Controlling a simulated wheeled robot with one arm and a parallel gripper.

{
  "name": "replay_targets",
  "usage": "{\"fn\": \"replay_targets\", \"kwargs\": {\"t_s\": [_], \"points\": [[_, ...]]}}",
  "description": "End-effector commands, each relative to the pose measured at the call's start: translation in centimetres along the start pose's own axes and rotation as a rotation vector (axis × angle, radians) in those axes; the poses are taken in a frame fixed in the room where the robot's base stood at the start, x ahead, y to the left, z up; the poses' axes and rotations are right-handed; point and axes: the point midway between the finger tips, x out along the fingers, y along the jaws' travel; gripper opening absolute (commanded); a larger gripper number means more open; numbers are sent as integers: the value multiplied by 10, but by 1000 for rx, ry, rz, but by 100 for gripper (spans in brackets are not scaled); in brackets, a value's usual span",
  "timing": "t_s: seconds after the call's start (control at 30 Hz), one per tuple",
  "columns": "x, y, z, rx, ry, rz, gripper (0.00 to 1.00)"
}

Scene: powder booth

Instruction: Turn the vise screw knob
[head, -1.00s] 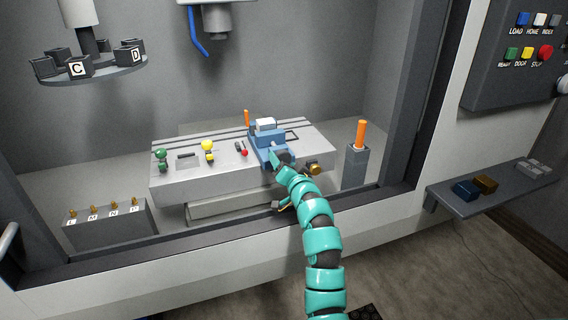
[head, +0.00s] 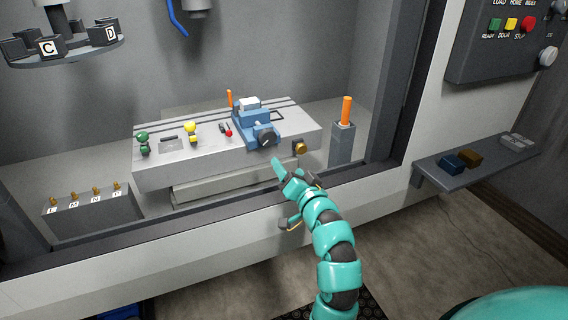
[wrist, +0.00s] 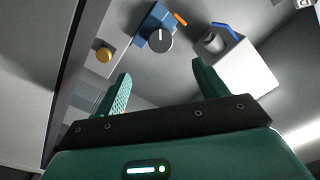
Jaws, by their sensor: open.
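The blue vise (head: 256,122) sits on the grey machine table. Its dark round screw knob (head: 265,137), with a pale line on its face, is on the vise's front end. The knob also shows in the wrist view (wrist: 159,39), ahead of and between my open fingers. My gripper (wrist: 162,80) is open and empty, apart from the knob. In the head view my teal gripper (head: 284,172) is in front of the table, below the knob; one finger there is hard to make out.
A brass knob (head: 299,148) sits on the table's front, right of the vise. An orange stick stands in a grey post (head: 342,143) farther right. Green, yellow and red knobbed parts lie left of the vise. The booth's front sill (head: 215,218) runs beneath my arm.

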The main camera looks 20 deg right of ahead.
Motion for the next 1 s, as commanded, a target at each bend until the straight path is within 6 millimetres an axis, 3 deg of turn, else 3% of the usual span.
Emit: {"fn": "replay_targets", "kwargs": {"t_s": [0.23, 0.63, 0.87, 1.0], "points": [[-17, 0, 0, 0, -4, 3, 72], [-19, -1, -1, -1, -3, 1, 72], [-22, -26, -11, 29, -45, 5, 72], [-30, -39, 8, 173, -131, 23, 72]]}}
